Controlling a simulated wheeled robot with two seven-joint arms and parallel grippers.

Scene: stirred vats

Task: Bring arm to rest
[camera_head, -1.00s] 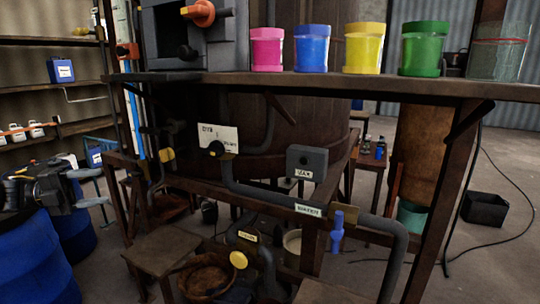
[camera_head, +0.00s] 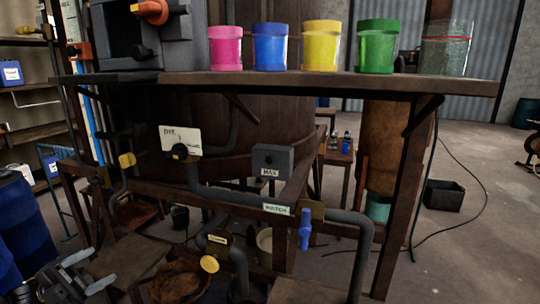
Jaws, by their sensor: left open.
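My left gripper (camera_head: 88,278) is low at the left edge of the head view. Its two pale fingers are apart and nothing shows between them. It is in front of the blue barrels (camera_head: 22,225) and left of a low wooden stool (camera_head: 118,262). My right gripper does not show.
A wooden shelf (camera_head: 300,84) holds pink (camera_head: 225,48), blue (camera_head: 270,47), yellow (camera_head: 321,46) and green (camera_head: 376,47) jars and a clear jar (camera_head: 446,48). Below it run grey pipes with a blue-handled valve (camera_head: 305,230). A black crate (camera_head: 443,196) stands on open floor at right.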

